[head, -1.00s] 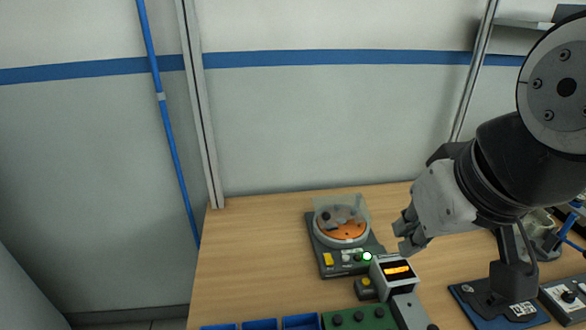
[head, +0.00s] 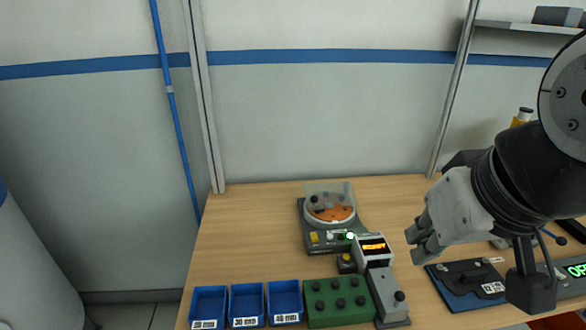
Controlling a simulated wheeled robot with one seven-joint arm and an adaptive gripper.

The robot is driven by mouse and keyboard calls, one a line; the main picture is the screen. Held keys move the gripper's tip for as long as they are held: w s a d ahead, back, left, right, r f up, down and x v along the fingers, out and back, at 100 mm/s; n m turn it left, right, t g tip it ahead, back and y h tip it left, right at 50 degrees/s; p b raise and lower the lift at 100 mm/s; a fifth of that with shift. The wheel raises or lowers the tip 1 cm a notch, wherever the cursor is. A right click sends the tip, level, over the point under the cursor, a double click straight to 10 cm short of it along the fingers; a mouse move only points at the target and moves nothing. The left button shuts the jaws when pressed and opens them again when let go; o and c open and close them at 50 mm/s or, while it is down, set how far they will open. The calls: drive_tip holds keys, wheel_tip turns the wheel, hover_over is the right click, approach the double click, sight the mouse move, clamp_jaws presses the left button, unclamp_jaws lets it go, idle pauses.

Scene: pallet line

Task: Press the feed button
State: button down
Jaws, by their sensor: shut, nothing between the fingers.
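A dark feeder unit (head: 321,249) with a round bowl (head: 330,208) stands on the table, orange inside under a clear cover. Its front has a yellow button (head: 314,238), small pale knobs and a lit green light (head: 350,236). A small black box with a yellowish button (head: 346,259) sits beside the grey display post (head: 372,254), which shows orange characters. I cannot read which button is the feed button. My gripper (head: 414,244) is shut and empty, to the right of the post and apart from the buttons.
Blue bins (head: 246,302) and a green block with dark knobs (head: 338,303) line the front. A blue-based fixture (head: 463,279) and a box with a green display (head: 572,269) stand at right.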

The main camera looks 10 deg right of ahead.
drive_tip(key=shift+w+f, duration=0.5)
